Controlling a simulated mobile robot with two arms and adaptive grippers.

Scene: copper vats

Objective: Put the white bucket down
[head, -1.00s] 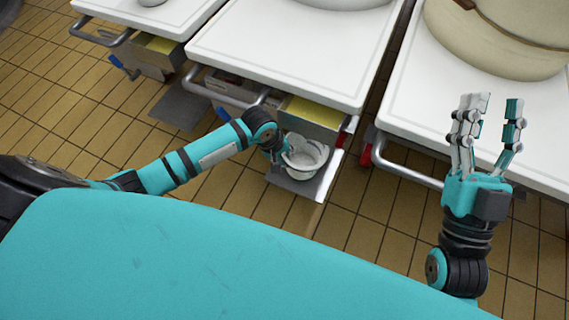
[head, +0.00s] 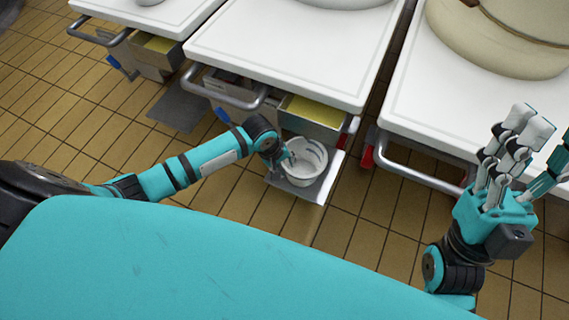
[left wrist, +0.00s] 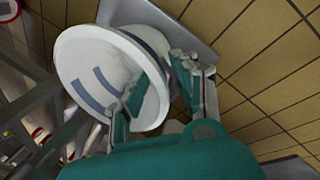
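The white bucket (head: 308,174) is at the grey lower shelf of the middle cart, its opening facing up in the head view. I cannot tell whether its base touches the shelf. My left gripper (head: 284,160) is at its left rim. In the left wrist view, the bucket (left wrist: 85,65) shows its round opening, with dark stripes inside. My right gripper (head: 535,150) is open and empty at the right, far from the bucket.
The grey shelf (head: 318,192) juts out below an open drawer with a yellow inside (head: 313,112). White-topped carts (head: 290,50) with metal handles (head: 225,95) stand around. A large cream vat (head: 500,40) is on the right cart. Tiled floor is clear in front.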

